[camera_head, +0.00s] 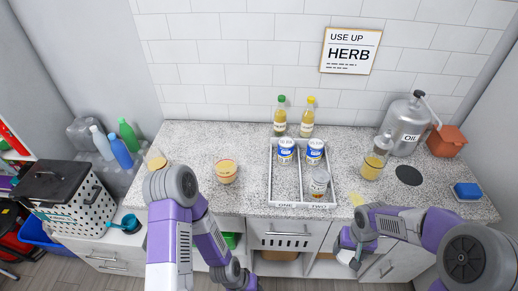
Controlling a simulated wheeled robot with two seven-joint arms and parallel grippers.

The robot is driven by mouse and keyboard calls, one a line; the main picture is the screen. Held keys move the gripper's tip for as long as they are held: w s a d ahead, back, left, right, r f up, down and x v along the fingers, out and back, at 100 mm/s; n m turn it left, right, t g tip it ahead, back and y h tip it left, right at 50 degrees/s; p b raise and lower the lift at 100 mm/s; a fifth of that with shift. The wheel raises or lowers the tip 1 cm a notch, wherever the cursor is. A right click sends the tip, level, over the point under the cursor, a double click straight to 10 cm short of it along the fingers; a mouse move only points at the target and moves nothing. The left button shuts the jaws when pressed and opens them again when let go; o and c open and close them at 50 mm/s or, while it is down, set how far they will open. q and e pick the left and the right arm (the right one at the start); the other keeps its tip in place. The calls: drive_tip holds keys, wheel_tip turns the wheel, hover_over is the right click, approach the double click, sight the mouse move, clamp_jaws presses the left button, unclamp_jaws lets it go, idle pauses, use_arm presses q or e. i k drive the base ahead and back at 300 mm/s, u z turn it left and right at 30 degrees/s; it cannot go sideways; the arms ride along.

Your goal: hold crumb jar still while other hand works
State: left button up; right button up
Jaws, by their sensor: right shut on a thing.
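No jar carries a label I can read as crumb. A squat jar with tan contents (226,172) stands on the counter left of the tray. A taller glass jar with yellowish contents (374,163) stands right of the tray. A small jar with a pale label (319,184) is in the tray's right compartment. My right gripper (347,254) is low in front of the counter's edge, apart from these jars.
A grey oil canister (407,124), dark disc (409,175), orange container (446,141) and blue sponge (467,191) are at right.

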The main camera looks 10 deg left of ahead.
sight(154, 158)
drive_tip(key=z, duration=1.95)
drive_tip(key=k, duration=1.75)
drive_tip(key=u, duration=1.25)
